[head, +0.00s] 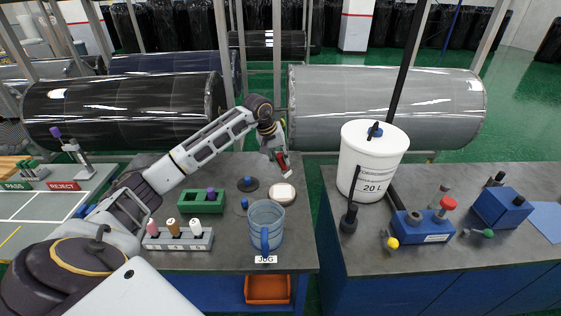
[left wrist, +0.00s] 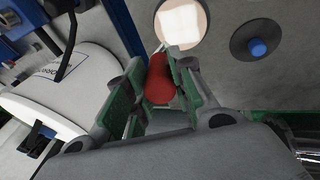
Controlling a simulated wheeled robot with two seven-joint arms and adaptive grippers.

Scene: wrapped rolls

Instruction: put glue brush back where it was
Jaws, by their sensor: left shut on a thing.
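My left gripper (head: 281,163) is shut on a red-handled thing, which I take to be the glue brush (head: 282,158). It is held above the back of the left bench. In the left wrist view the brush's red handle (left wrist: 159,80) sits between the green-padded fingers of the left gripper (left wrist: 160,88). Its far end is hard to make out. A round, shallow dish with a pale top (head: 282,194) lies on the bench just below and in front of the gripper. The dish (left wrist: 182,22) also shows beyond the fingertips in the wrist view. My right gripper is not seen.
A black disc with a blue knob (head: 248,184) lies left of the dish. A clear jug (head: 266,222), a green block (head: 201,201) and a grey rack of bottles (head: 178,239) stand nearby. A white 20 L bucket (head: 372,163) stands across the gap on the right bench.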

